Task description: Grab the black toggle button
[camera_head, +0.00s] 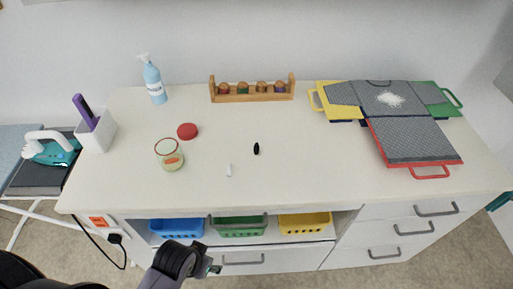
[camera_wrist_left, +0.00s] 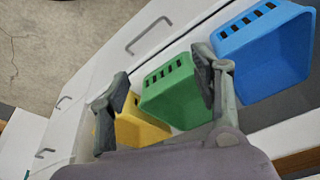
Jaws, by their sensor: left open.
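The black toggle button (camera_head: 256,148) is a small dark oval lying on the middle of the white countertop. A similar small white piece (camera_head: 229,170) lies to its left and nearer the front. My left gripper (camera_head: 213,268) is in front of the counter, below the top's front edge and well apart from the button. In the left wrist view my left gripper (camera_wrist_left: 160,88) is open and empty, with its fingers in front of the drawer baskets. The button does not show in the left wrist view. My right gripper is not in view.
A glass jar (camera_head: 169,158) and red lid (camera_head: 187,131) stand left of the button. A wooden rack (camera_head: 252,90) is behind it; folding boards (camera_head: 413,143) lie at right. Blue, green (camera_head: 238,227) and yellow baskets sit under the top. The counter around the button is clear.

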